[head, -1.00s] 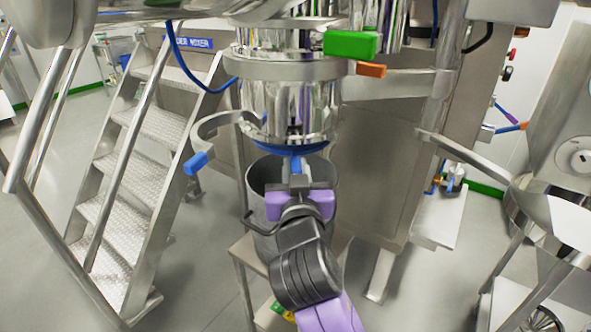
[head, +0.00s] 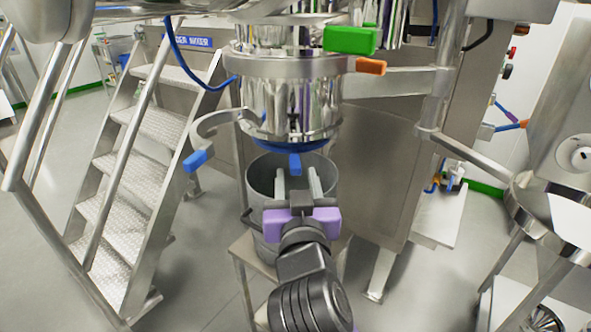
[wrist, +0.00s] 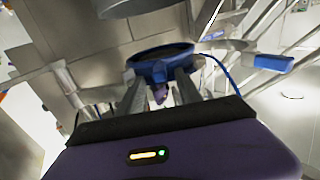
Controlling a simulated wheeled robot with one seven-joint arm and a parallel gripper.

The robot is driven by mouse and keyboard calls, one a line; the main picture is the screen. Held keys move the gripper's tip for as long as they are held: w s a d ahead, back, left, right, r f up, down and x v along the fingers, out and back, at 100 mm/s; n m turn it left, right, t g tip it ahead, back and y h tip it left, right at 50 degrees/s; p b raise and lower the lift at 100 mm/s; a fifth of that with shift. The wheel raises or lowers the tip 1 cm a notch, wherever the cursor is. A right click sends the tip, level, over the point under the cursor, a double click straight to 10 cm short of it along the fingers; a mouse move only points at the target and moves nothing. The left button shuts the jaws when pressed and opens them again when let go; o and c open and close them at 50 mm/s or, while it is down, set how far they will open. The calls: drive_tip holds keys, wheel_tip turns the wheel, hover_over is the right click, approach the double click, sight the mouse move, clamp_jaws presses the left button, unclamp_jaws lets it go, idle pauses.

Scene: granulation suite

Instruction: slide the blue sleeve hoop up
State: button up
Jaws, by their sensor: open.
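The blue sleeve hoop (head: 318,146) is at the bottom of the polished steel cylinder (head: 290,105), with a small blue tab (head: 295,163) at its front. In the wrist view the hoop (wrist: 152,68) shows as a blue ring beyond the fingers. My gripper (head: 297,174) is open, just below and in front of the tab, its two fingers apart and pointing towards it. In the wrist view my gripper (wrist: 158,88) has a small purple-blue piece between its fingers, probably the tab. I cannot tell whether a finger touches it. The hoop's rear is hidden.
A grey bin (head: 262,178) stands open below the cylinder. A steel clamp arm with a blue end (head: 197,160) juts out at left. A green block (head: 350,40) and an orange handle (head: 370,66) are above right. Steel steps (head: 130,170) stand at left.

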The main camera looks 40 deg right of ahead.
drive_tip(key=shift+v, duration=1.25)
drive_tip(key=a+r+n+t+y, duration=0.2)
drive_tip(key=a+n+t+y, duration=0.25)
drive_tip(key=a, duration=0.25)
drive_tip(key=s+a+f+n+y+p, duration=0.2)
drive_tip(key=s+a+f+n+y, duration=0.2)
drive_tip(key=s+f+y, duration=0.1)
drive_tip(key=s+d+f+g+p, duration=0.1)
drive_tip(key=s+f, duration=0.2)
drive_tip(key=s, duration=0.6)
drive_tip(key=s+d+f+m+g+p, duration=0.1)
drive_tip(key=s+f+g+p, duration=0.1)
drive_tip(key=s, duration=0.7)
drive_tip(key=s+f+g+p, duration=0.1)
drive_tip(key=s+f, duration=0.3)
drive_tip(key=s, duration=0.5)
drive_tip(key=shift+d+f+m+g+p, duration=0.3)
drive_tip(key=shift+d+m+g+p, duration=0.05)
drive_tip(key=shift+d, duration=0.05)
